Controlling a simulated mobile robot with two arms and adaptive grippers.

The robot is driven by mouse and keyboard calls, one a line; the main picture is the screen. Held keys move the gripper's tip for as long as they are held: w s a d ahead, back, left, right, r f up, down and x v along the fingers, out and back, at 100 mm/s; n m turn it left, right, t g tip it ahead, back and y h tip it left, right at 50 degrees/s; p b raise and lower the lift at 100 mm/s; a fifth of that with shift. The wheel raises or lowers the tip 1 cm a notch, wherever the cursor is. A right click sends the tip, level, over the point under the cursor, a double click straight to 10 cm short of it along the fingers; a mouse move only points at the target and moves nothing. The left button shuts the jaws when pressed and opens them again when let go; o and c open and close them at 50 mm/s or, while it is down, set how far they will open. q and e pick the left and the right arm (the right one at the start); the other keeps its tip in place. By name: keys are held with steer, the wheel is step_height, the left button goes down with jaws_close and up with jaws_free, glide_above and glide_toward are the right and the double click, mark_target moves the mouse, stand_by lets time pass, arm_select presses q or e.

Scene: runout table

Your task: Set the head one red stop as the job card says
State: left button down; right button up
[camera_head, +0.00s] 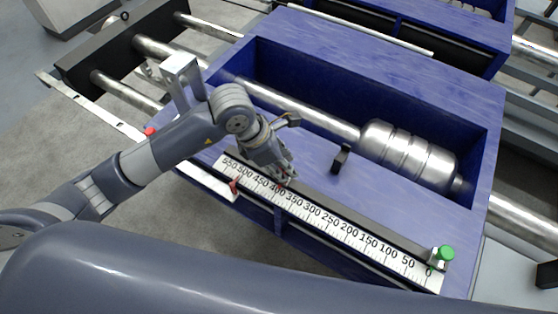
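The blue runout table carries a white scale (330,226) along its front edge, numbered from 0 at the right to 550 at the left. My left gripper (284,174) points down at the scale, close to the 400 and 350 marks. A small red part shows at its fingertips, mostly hidden; I cannot tell whether the fingers are shut on it. Which is the head one stop is unclear. No job card is readable. My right gripper is out of view.
A green knob (446,253) stands at the scale's 0 end. A small black block (341,158) stands upright behind the scale. A ribbed metal cylinder (408,155) lies on a shaft in the blue recess. The scale between 300 and 50 is clear.

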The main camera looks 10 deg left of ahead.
arm_select(q)
steer(key=c, duration=1.3)
jaws_free()
steer(key=shift+r, duration=0.1)
steer(key=v, duration=1.1)
steer(key=shift+s+a+r, duration=0.1)
steer(key=shift+a+r, duration=0.15)
steer(key=shift+r, duration=0.1)
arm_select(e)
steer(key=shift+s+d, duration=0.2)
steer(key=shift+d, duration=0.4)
